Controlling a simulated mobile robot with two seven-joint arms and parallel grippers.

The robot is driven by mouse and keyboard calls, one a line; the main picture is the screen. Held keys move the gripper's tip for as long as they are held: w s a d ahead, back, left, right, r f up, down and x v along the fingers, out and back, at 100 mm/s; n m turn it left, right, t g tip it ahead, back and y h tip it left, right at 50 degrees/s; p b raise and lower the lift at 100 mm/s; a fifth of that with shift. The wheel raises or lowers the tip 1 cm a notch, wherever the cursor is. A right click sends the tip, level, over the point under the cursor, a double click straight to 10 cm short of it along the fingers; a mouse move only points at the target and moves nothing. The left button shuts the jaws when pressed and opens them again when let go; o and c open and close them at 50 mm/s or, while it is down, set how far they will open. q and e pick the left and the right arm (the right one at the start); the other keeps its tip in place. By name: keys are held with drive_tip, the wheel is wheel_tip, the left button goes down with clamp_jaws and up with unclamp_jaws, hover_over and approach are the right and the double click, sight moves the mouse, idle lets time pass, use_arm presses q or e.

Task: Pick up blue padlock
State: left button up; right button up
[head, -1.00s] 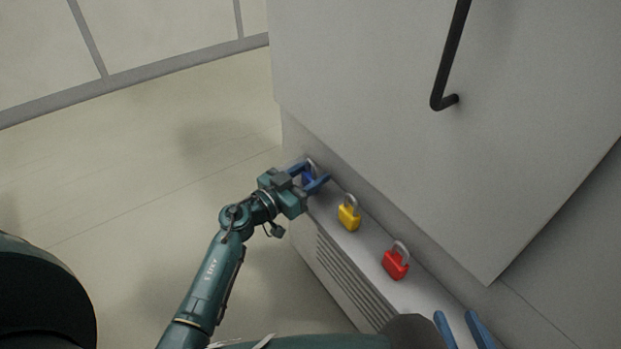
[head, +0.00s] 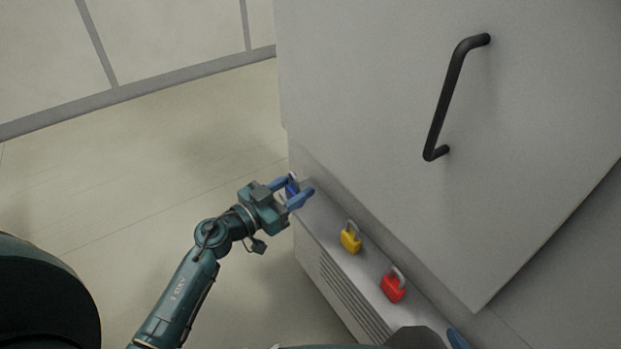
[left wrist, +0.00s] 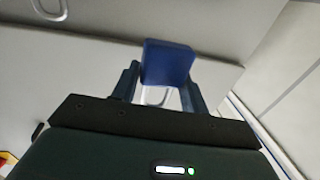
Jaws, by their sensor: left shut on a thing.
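The blue padlock (left wrist: 167,62) sits between the two fingers of my left gripper in the left wrist view, its silver shackle partly visible below the body. In the head view the left gripper (head: 293,192) is shut on the blue padlock (head: 292,184), which is mostly hidden by the fingers. It is at the far left end of the grey ledge; I cannot tell whether the padlock touches the ledge.
A yellow padlock (head: 351,239) and a red padlock (head: 393,286) stand on the ledge (head: 326,218) to the right. A large grey panel with a black handle (head: 440,110) rises behind them. Open floor (head: 180,180) lies to the left.

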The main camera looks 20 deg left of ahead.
use_arm(q)
drive_tip(key=w+a+v, duration=0.1)
drive_tip(key=v, duration=1.3)
drive_tip(key=shift+s+a, duration=0.2)
drive_tip(key=shift+a, duration=0.25)
